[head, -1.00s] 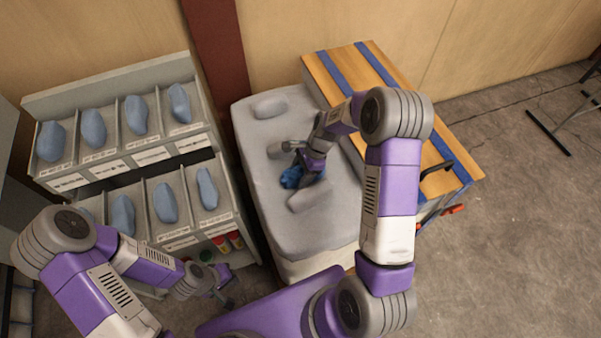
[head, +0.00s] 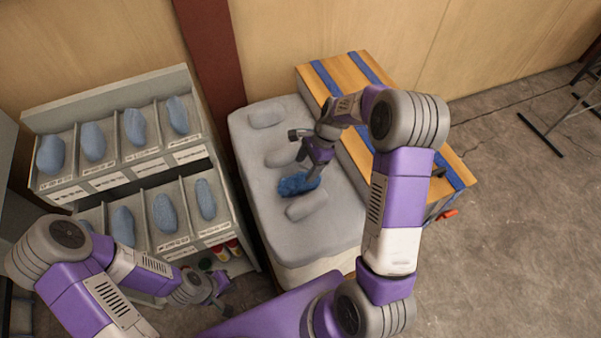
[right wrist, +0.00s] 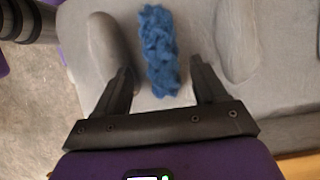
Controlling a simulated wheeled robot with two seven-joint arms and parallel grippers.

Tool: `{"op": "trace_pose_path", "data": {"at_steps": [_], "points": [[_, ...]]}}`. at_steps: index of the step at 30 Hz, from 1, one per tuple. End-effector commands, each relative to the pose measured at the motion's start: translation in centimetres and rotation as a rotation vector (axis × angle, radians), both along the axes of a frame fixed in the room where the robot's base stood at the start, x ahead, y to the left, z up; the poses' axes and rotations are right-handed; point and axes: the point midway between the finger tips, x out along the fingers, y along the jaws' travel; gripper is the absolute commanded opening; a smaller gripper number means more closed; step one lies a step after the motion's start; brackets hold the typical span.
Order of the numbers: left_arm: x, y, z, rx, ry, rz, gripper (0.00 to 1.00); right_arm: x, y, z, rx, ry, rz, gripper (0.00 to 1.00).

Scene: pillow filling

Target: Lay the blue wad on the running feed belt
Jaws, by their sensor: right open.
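The blue wad (head: 298,185) is a crumpled lump. It lies on a grey, cushion-like surface (head: 270,220), between two raised grey oblong lumps. My right gripper (head: 312,172) is above it at its right end and partly covers it in the head view. In the right wrist view the wad (right wrist: 159,45) lies beyond and between the two spread fingers (right wrist: 158,72), with grey surface visible on both sides. The right gripper is open and holds nothing. My left gripper (head: 222,292) hangs low at the front of the shelf rack; its jaws are too small to read.
A grey rack (head: 120,165) with several blue-grey oblong pieces in its compartments stands left. A wooden slatted top with blue strips (head: 345,75) stands along the right side of the grey surface. Red-capped items (head: 233,247) sit low in the rack.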

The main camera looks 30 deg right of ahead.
Motion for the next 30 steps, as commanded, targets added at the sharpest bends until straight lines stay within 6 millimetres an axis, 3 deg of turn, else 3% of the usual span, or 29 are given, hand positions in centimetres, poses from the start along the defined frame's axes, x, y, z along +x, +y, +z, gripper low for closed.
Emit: {"op": "trace_pose_path", "data": {"at_steps": [3, 8, 11, 13, 17, 22, 30], "points": [[0.0, 0.0, 0.6, 0.0, 0.0, 0.0, 0.0, 0.0, -0.8, 1.9, 0.0, -0.002, -0.001, 0.71], [0.0, 0.0, 0.9, 0.0, 0.0, 0.0, 0.0, -0.1, -1.2, 3.0, -0.003, -0.002, 0.012, 0.72], [0.0, 0.0, 1.4, 0.0, 0.0, 0.0, 0.0, -0.4, -0.9, 2.9, -0.029, -0.011, 0.117, 0.72], [0.0, 0.0, 2.0, 0.0, 0.0, 0.0, 0.0, -0.7, -0.5, 2.4, -0.067, -0.026, 0.277, 0.72], [0.0, 0.0, 3.6, 0.0, 0.0, 0.0, 0.0, -1.5, 0.5, 1.4, -0.152, -0.064, 0.746, 0.72], [0.0, 0.0, 5.6, 0.0, 0.0, 0.0, 0.0, -1.9, 1.4, 0.3, -0.214, -0.098, 1.464, 0.72], [0.0, 0.0, 8.5, 0.0, 0.0, 0.0, 0.0, -0.9, 3.5, -0.6, -0.142, -0.074, 2.567, 0.72]]}}
